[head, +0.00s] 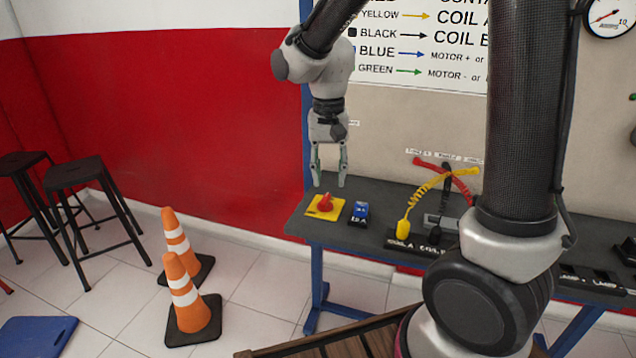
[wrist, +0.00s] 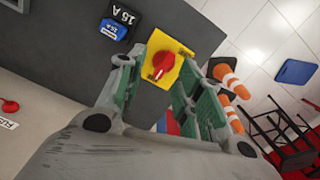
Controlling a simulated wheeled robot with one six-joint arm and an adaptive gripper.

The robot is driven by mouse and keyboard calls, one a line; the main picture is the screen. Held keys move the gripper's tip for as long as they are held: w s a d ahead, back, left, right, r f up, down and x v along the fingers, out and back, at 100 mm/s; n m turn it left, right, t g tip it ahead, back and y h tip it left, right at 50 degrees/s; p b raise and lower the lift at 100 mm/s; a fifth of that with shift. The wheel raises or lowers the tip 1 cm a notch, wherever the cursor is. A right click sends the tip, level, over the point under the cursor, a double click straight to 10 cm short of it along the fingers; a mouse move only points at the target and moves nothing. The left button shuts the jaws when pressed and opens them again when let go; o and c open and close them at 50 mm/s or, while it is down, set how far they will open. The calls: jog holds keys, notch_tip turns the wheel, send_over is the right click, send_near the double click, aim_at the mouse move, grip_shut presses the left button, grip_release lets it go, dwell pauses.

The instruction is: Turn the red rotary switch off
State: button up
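The red rotary switch (head: 325,202) is a red knob on a yellow square plate (head: 314,211) near the left end of the dark bench. In the wrist view the red knob (wrist: 163,62) shows on its yellow plate (wrist: 172,48), between and beyond my fingers. My gripper (head: 328,182) points down above the switch, apart from it. Its two fingers, with green inner pads, are spread open with nothing between them. I cannot tell the knob's on or off setting from these views.
A blue breaker (head: 359,212) sits just right of the switch and also shows in the wrist view (wrist: 115,27). Yellow, black and red coiled leads (head: 440,185) lie farther right on the bench (head: 390,195). Orange cones (head: 183,290) and black stools (head: 85,180) stand on the floor at left.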

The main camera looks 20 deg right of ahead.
aim_at(325, 198)
jog(key=shift+w+a+r+m, duration=0.15)
jog(key=shift+w+r+m, duration=0.2)
jog(key=shift+w+m, duration=0.45)
jog(key=shift+m, duration=0.5)
notch_tip(325, 198, down, 8)
jog(key=shift+r, duration=0.1)
jog(key=shift+c, duration=0.2)
grip_shut()
